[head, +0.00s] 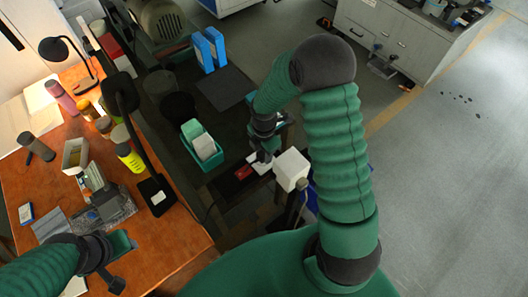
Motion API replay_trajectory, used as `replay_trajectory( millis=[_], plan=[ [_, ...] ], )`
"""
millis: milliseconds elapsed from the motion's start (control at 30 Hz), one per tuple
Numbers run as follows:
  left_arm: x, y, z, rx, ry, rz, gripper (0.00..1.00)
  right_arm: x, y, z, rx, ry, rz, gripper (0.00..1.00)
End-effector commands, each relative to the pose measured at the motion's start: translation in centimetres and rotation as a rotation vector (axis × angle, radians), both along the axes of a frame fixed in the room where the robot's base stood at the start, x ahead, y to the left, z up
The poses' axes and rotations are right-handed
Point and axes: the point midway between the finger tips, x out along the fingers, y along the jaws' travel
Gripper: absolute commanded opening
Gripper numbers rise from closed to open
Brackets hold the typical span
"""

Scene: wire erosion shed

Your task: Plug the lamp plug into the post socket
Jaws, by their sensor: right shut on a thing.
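My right gripper (264,156) points down over the dark bench, left of the white box. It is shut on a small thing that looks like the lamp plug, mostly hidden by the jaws. The white box (291,170) stands on a post and looks like the post socket. Its socket face cannot be made out, and a small gap shows between it and the gripper. A black desk lamp (157,194) stands on the orange table. My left gripper (118,264) is low over the table's front edge; its jaws are unclear.
A red piece (243,173) lies beside the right gripper. A green tub (202,148) and blue binders (208,50) stand on the dark bench. Bottles, including a yellow one (130,157), a box (75,154) and a second lamp (58,50) crowd the table.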

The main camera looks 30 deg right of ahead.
Motion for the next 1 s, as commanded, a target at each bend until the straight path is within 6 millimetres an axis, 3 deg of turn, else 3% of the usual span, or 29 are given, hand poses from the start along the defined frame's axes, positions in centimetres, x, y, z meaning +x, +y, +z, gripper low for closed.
replay_trajectory(
  millis=[1000],
  plan=[
    [0.0,0.0,-1.2,0.0,0.0,0.0,0.36,-0.3,0.1,-2.3,0.004,0.01,-0.001,0.0]
  ],
)
